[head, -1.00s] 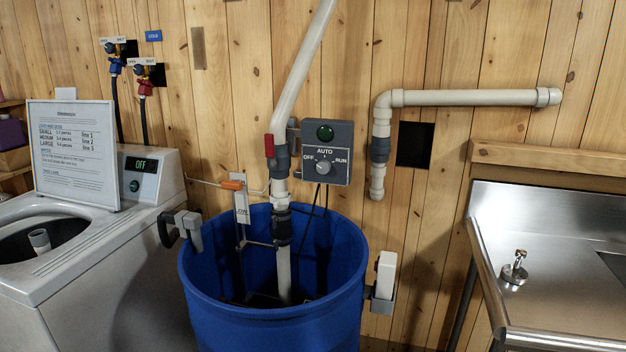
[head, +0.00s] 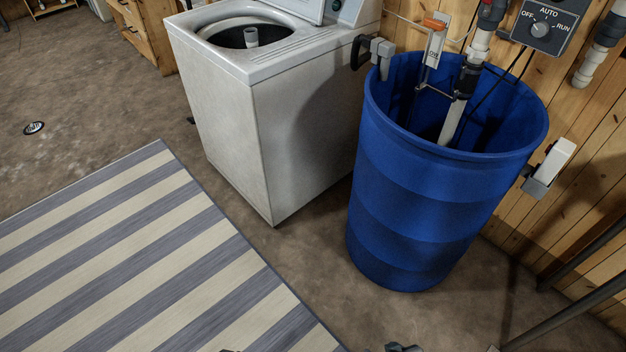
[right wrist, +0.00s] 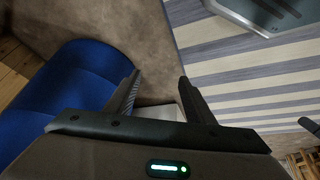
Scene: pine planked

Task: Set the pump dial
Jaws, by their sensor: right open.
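The pump dial (head: 541,29) is a grey round knob on a dark grey control box (head: 556,42) on the plank wall, at the top right of the head view. OFF is to its left, AUTO above and RUN to its right. The knob is too small here to tell its setting. The box's upper part is cut off. My right gripper (right wrist: 158,77) is open and empty in the right wrist view, above the floor beside the blue barrel, well away from the dial. Small dark parts at the head view's bottom edge are too cropped to identify. My left gripper is not clearly seen.
The blue barrel (head: 425,210) stands below the control box, with a white pipe (head: 452,122) in it. A white washer (head: 285,130) is left of it. A striped rug (head: 150,265) lies on open floor. A white block in a grey holder (head: 553,163) is right of the barrel.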

